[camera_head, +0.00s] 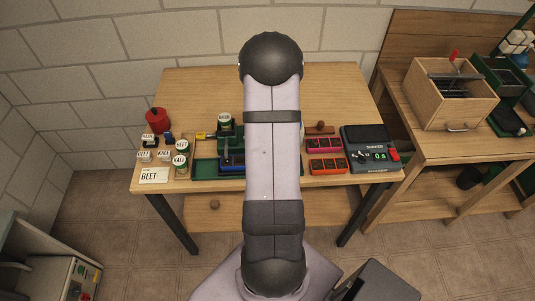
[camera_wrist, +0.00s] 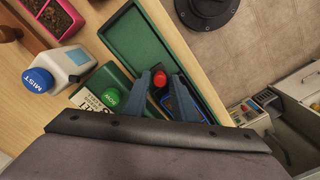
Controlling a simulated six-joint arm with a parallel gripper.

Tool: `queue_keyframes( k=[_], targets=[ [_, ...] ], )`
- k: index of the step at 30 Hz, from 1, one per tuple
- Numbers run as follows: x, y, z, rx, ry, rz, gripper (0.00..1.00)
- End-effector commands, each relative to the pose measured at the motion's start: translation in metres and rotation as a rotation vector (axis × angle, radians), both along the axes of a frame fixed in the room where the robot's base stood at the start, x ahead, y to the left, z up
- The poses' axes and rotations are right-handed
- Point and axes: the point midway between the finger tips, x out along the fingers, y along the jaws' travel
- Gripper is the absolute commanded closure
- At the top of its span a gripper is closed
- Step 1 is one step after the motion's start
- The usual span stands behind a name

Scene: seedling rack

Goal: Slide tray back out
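A long green tray (camera_wrist: 137,47) lies on the wooden table in the wrist view. A smaller blue tray (camera_wrist: 183,102) sits at its near end, partly hidden by a finger. In the head view, the blue tray (camera_head: 232,168) shows beside my arm, which covers much of the green tray (camera_head: 205,169). My gripper (camera_wrist: 159,76) is over the green tray, its two blue-grey fingers apart with a round red knob (camera_wrist: 159,79) between the tips. I cannot tell whether the fingers touch the knob.
The shaker (camera_head: 371,148), pink and orange planters (camera_head: 327,167), and labelled jars (camera_head: 180,159) flank my arm. The back of the table is clear.

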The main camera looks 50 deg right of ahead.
Motion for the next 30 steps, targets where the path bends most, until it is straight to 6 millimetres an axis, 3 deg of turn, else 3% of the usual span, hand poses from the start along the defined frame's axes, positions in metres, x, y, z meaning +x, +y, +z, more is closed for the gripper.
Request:
queue_keyframes(
  k=[2, 5, 6, 13, 24, 30],
  targets=[
    [0.0, 0.0, 0.0, 0.0, 0.0, 0.0, 0.75],
    [0.0, 0.0, 0.0, 0.0, 0.0, 0.0, 0.99],
    [0.0, 0.0, 0.0, 0.0, 0.0, 0.0, 1.0],
    [-0.006, -0.006, 0.0, 0.0, 0.0, -0.003, 1.0],
    [-0.06, -0.062, 0.001, -0.002, -0.001, -0.004, 1.0],
    [-0.067, -0.068, 0.001, -0.002, 0.0, 0.001, 1.0]
  ],
)
